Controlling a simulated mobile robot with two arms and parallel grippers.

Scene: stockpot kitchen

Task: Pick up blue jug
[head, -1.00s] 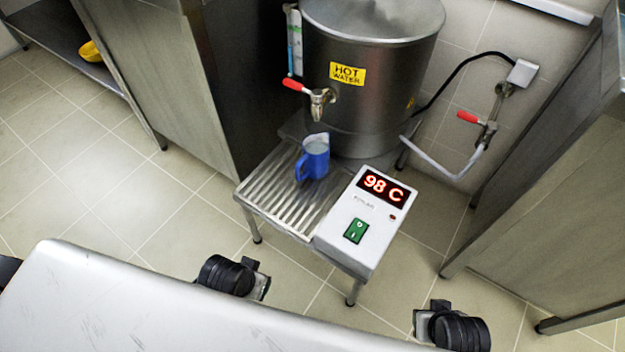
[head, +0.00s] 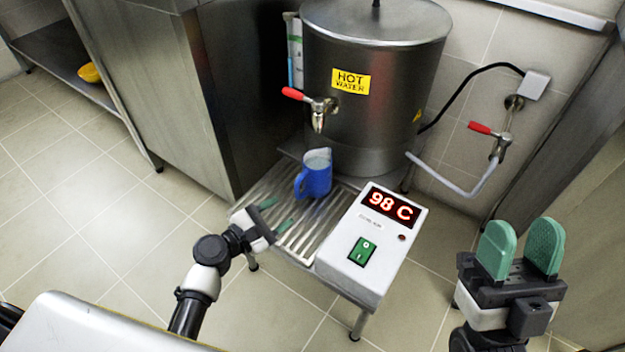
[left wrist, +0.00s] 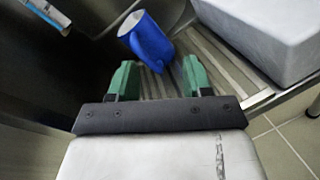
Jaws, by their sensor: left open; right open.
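The blue jug (head: 315,177) stands upright on the ribbed drip tray (head: 268,210), below the tap of the hot water boiler. Its handle faces left in the head view. My left gripper (head: 277,212) is open and empty, over the front left part of the tray, a short way short of the jug. In the left wrist view the jug (left wrist: 147,38) appears beyond the two green fingertips (left wrist: 156,76), apart from them. My right gripper (head: 522,250) is open and empty at the lower right, well away from the jug.
The steel boiler (head: 372,85) with a red-handled tap (head: 312,103) rises behind the jug. A white control box (head: 372,245) reading 98 C stands right of the tray. A steel cabinet (head: 145,80) is on the left. The floor at left is clear.

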